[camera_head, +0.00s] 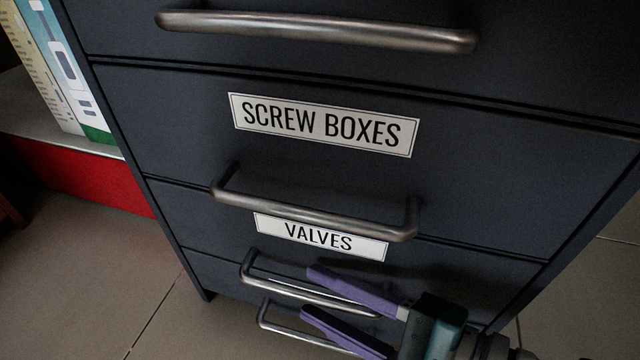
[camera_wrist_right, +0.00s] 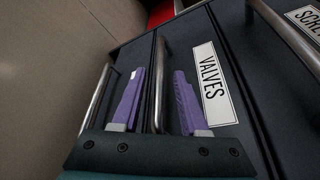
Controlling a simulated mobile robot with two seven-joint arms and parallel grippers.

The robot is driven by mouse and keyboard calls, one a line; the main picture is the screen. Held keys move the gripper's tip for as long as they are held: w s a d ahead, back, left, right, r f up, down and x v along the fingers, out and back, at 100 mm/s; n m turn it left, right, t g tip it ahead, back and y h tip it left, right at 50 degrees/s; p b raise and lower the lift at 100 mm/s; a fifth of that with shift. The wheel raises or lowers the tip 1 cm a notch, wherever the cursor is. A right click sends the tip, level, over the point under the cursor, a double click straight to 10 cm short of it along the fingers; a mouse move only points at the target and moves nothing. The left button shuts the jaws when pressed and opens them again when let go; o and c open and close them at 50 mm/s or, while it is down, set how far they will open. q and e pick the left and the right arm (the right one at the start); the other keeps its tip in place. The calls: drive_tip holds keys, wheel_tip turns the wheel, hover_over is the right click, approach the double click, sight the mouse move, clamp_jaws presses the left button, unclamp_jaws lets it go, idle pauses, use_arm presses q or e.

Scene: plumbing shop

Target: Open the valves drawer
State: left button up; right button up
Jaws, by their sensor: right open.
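The valves drawer (camera_head: 215,222) is a dark drawer front with a white "VALVES" label (camera_head: 322,236), and it looks closed. Its metal bar handle (camera_head: 272,285) runs below the label. My right gripper (camera_head: 309,290) is open, with one purple finger above this handle and the other below it. In the right wrist view, the handle (camera_wrist_right: 158,90) passes between the two spread fingers, and the label (camera_wrist_right: 214,84) lies just right of the right finger. I cannot tell whether a finger touches the bar. My left gripper is not in view.
The "SCREW BOXES" drawer (camera_head: 480,165) and its handle (camera_head: 310,215) are above, with another handle (camera_head: 320,28) at the top. A further handle (camera_head: 264,322) is just below the right gripper. A red-sided shelf (camera_head: 90,185) with boxes stands left. Tiled floor is clear.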

drive_tip(key=shift+w+a, duration=0.1)
drive_tip(key=shift+a, duration=0.2)
clamp_jaws()
idle(1.3)
